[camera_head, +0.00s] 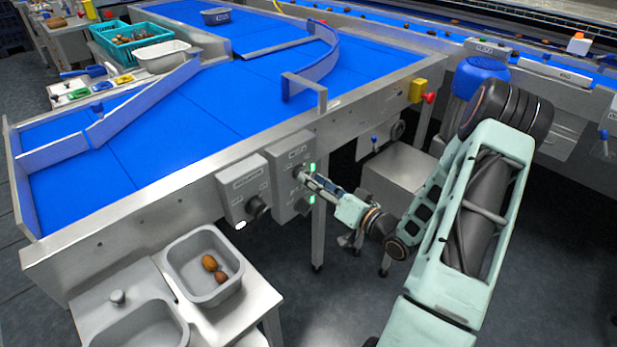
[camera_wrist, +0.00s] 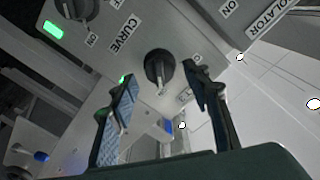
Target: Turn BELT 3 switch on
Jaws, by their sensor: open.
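The grey switch box (camera_head: 291,160) is on the side of the blue belt table, with two green lights at its right edge. In the wrist view a black rotary knob (camera_wrist: 158,66) lies between my fingertips, its grip bar pointing roughly down the picture. A second black knob (camera_wrist: 82,8) is at the upper left beside a lit green lamp (camera_wrist: 52,30). A CURVE label (camera_wrist: 126,33) sits between the knobs; I cannot read BELT 3. My gripper (camera_wrist: 160,76) is open with a finger on either side of the first knob; contact is unclear. In the head view it hides part of the box.
A second box (camera_head: 240,181) with a dark knob (camera_head: 256,207) is close on the left; the wrist view shows its ISOLATOR label (camera_wrist: 268,18). A steel table leg (camera_head: 318,240) stands below. A grey tub (camera_head: 196,258) with two dates is at lower left.

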